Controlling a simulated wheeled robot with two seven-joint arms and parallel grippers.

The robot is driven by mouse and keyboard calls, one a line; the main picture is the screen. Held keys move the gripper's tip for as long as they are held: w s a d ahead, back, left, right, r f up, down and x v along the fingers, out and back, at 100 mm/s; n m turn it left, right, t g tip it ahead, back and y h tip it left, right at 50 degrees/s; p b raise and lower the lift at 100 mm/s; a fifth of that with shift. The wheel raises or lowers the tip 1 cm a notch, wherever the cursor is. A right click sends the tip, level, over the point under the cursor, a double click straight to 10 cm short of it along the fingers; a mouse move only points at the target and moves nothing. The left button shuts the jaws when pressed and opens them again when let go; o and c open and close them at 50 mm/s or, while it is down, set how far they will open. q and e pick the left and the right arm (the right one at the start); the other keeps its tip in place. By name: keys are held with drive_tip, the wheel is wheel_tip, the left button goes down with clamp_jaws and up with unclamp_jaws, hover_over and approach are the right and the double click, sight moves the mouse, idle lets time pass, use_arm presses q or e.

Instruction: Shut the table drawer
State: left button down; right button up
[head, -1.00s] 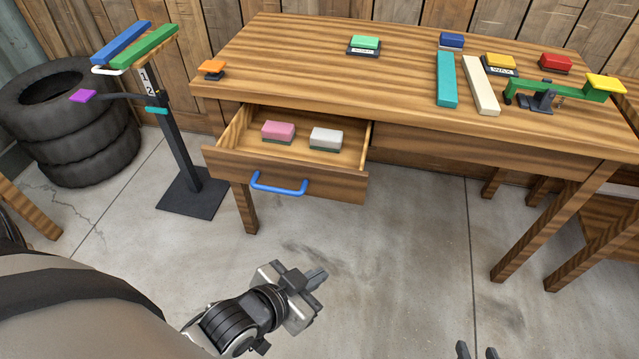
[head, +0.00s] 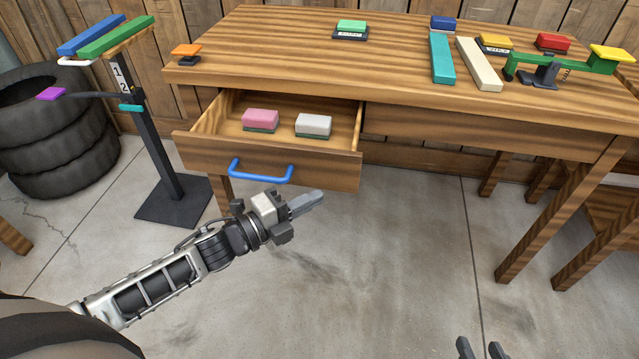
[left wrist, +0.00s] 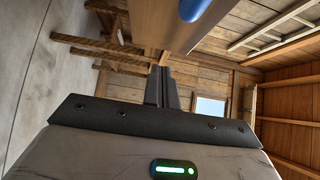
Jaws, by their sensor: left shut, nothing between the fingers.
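The table drawer (head: 206,157) stands pulled out from the left part of the wooden table (head: 300,60). Its blue handle (head: 261,177) is on the front face. A pink block and a white block lie inside the drawer. My left gripper (head: 318,196) is shut and empty, just in front of and below the drawer front, apart from the handle. In the left wrist view, its closed fingers (left wrist: 161,87) point toward the table, with part of the blue handle (left wrist: 193,8) at the top. My right gripper (head: 480,350) shows only its finger tips at the bottom edge, spaced apart.
A dark stand (head: 160,150) with coloured bars is left of the drawer, beside stacked tyres (head: 60,150). Several coloured blocks and a green balance (head: 600,64) stand on the table top. The concrete floor before the drawer is clear.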

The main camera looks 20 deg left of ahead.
use_arm(q)
drive_tip(key=w, duration=0.4)
drive_tip(key=shift+w+a, duration=0.1)
drive_tip(key=shift+w, duration=0.45)
